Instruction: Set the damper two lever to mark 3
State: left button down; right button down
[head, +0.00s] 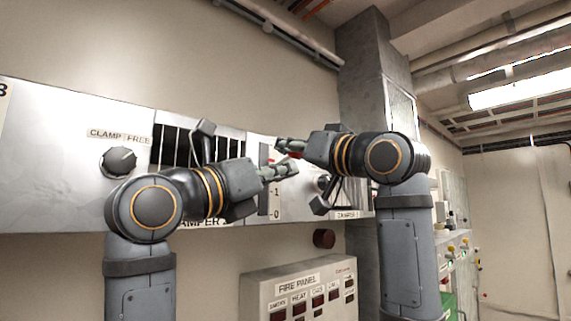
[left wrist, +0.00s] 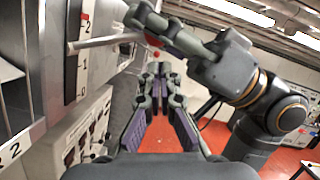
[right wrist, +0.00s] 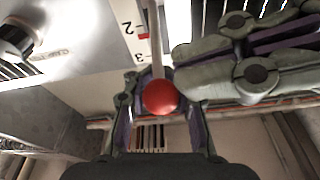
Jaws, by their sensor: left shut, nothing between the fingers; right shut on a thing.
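The damper two lever is a pale rod (left wrist: 105,41) with a red ball knob (right wrist: 160,97). The rod stands out from the panel beside a white scale (left wrist: 84,75); marks 2 and 3 show in the right wrist view. In the left wrist view the rod appears between marks 1 and 2, but the slant hides its exact setting. My right gripper (right wrist: 160,103) is shut on the red knob, its fingers either side of it. My left gripper (left wrist: 158,72) is shut and empty, just below the right gripper.
A CLAMP/FREE knob (head: 119,160) and a dark slatted vent (head: 172,150) are on the panel at left. A fire panel (head: 300,287) stands below. A grey column (head: 362,60) rises behind my right arm. My two grippers are very close together, leaving little room between them.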

aim_at(291, 154)
pick_arm(q)
jog(key=shift+w+d+r, duration=0.2)
jog(key=shift+w+r, duration=0.25)
jog(key=shift+r, duration=0.3)
jog(key=shift+w+a+r+n, duration=0.2)
jog(key=shift+r+n, duration=0.5)
jog(key=shift+n, duration=0.2)
pick_arm(e)
jog(key=shift+a, duration=0.3)
pick_arm(q)
jog(key=shift+r, duration=0.1)
pick_arm(e)
jog(key=shift+a+f, duration=0.1)
jog(key=c, duration=1.5)
grip_release()
pick_arm(q)
jog(key=shift+t+y, duration=0.4)
pick_arm(e)
jog(key=o, duration=0.5)
pick_arm(q)
jog(key=shift+w, duration=0.1)
pick_arm(e)
jog(key=shift+w, duration=0.1)
